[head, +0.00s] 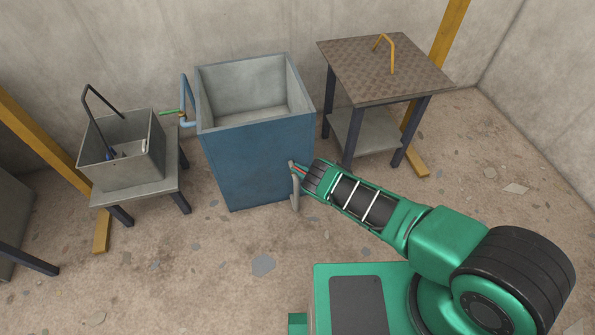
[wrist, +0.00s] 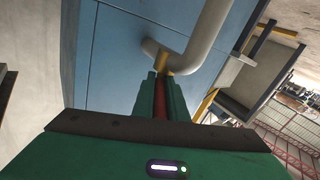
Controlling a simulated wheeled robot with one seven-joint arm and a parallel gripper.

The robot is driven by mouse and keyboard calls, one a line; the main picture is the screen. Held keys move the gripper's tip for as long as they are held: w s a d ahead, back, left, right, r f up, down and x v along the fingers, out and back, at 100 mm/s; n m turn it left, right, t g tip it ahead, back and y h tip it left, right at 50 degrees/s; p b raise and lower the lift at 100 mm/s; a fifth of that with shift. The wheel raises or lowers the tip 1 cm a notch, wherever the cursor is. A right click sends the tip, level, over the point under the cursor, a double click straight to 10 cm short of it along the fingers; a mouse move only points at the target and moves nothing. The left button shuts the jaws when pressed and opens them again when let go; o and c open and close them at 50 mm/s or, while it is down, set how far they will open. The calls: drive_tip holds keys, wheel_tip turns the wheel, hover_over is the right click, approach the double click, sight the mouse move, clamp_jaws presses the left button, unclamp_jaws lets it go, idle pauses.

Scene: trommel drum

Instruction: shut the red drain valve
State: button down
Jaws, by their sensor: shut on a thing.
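The red drain valve handle (wrist: 161,101) shows as a narrow red strip between my green fingers in the wrist view. It joins a brass-coloured valve body (wrist: 166,63) on a pale bent pipe (wrist: 205,45). My gripper (wrist: 160,92) is shut on the red handle, and the fingers hide most of it. In the head view my gripper (head: 303,171) reaches the valve at the right side of the blue tank (head: 255,165). The pale drain pipe (head: 295,192) hangs down there. The handle's exact angle to the pipe is hard to tell.
A green-handled valve (head: 170,112) sits on a blue pipe left of the tank. A grey bin (head: 115,165) with a dark handle stands on a small table at left. A brown-topped table (head: 365,75) with a yellow bent handle stands at back right.

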drive_tip(key=c, duration=1.8)
unclamp_jaws()
drive_tip(key=shift+s+a, duration=0.1)
drive_tip(key=shift+o, duration=0.2)
drive_tip(key=v, duration=1.1)
drive_tip(key=shift+f, duration=0.1)
